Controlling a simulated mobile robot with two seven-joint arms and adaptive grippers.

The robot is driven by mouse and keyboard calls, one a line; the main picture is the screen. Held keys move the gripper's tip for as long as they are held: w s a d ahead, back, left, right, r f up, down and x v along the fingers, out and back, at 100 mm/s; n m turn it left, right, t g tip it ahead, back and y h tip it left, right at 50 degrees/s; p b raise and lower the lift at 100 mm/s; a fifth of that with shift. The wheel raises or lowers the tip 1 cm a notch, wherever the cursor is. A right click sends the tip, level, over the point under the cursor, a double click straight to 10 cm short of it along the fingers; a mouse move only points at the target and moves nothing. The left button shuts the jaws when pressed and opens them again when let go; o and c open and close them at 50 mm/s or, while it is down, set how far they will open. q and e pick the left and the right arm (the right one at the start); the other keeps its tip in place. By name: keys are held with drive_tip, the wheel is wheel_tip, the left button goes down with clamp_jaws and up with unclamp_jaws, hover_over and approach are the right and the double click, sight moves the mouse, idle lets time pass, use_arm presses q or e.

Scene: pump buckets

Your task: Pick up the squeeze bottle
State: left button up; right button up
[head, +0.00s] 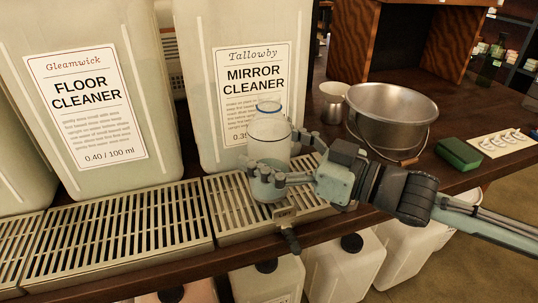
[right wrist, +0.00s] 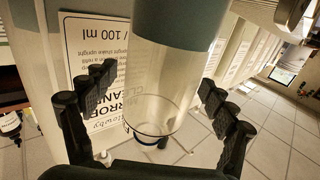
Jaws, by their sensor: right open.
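The squeeze bottle (head: 269,135) is a clear cylinder with a blue ring near its top and a teal lower part. It stands upright on the metal drip grate in front of the mirror cleaner tank. My right gripper (head: 283,161) reaches in from the right at the bottle's lower half. In the right wrist view the clear bottle (right wrist: 160,85) lies between the two open fingers, with a gap visible on each side. The near fingers hide part of its lower body in the head view. My left gripper is not in view.
The mirror cleaner tank (head: 217,75) stands close behind the bottle, and the floor cleaner tank (head: 140,60) is to the left. A metal bucket (head: 392,105), a small cup (head: 333,103) and a green sponge (head: 458,153) are to the right. White jugs (head: 345,265) stand below the counter.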

drive_tip(key=c, duration=1.4)
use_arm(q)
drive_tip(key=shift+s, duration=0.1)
use_arm(e)
drive_tip(key=shift+c, duration=0.3)
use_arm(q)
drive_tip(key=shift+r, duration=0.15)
use_arm(e)
drive_tip(key=shift+r, duration=0.1)
drive_tip(key=shift+r, duration=0.15)
